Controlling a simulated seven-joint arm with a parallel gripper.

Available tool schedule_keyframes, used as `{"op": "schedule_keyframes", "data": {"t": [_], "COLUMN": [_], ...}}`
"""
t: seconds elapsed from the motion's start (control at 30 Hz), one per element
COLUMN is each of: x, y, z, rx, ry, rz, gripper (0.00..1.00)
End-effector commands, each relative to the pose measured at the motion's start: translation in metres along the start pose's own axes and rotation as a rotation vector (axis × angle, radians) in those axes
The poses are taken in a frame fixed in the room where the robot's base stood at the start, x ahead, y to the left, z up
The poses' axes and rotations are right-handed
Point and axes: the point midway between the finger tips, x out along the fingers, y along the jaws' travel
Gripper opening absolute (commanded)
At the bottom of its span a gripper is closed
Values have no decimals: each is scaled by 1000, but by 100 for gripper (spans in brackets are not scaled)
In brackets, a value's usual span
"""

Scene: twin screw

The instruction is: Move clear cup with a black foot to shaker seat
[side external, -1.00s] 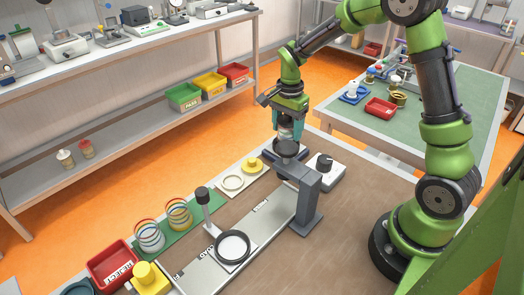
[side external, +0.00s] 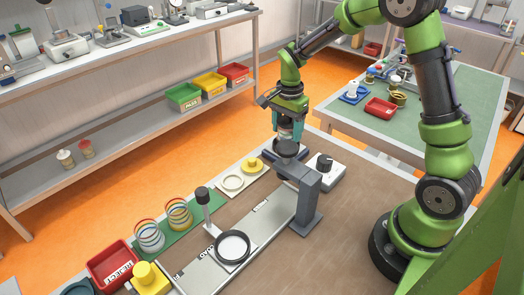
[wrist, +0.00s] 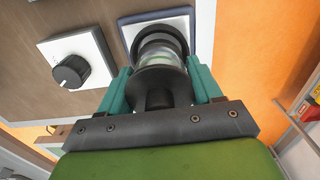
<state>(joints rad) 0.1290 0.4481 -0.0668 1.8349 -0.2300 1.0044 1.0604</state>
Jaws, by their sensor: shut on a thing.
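My gripper (side external: 289,134) points down over the dark round seat (side external: 286,148) on the grey bracket. In the wrist view its teal fingers (wrist: 160,84) are shut on the clear cup (wrist: 168,46), one on each side. A black flared part (wrist: 158,82) lies between the fingers on the camera side and hides part of the cup. A dark ring (wrist: 163,32) shows beyond the clear wall, over a pale plate with a dark border. The cup is in line with the seat; I cannot tell whether it touches it.
A white box with a black knob (side external: 325,168) stands close to the right of the seat. The grey bracket (side external: 302,195) rises in front.

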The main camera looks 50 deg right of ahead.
Motion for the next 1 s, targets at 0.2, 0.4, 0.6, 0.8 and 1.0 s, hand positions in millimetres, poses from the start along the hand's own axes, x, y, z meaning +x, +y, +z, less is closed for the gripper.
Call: {"op": "schedule_keyframes", "data": {"t": [0.2, 0.4, 0.6, 0.8, 1.0], "x": [0, 0, 1, 4, 10], "y": [0, 0, 0, 0, 0], "z": [0, 0, 0, 0, 0], "rx": [-1, 0, 0, 1, 1], "ry": [1, 0, 0, 0, -1], "rz": [0, 0, 0, 1, 1], "gripper": [33, 33, 33, 33, 33]}}
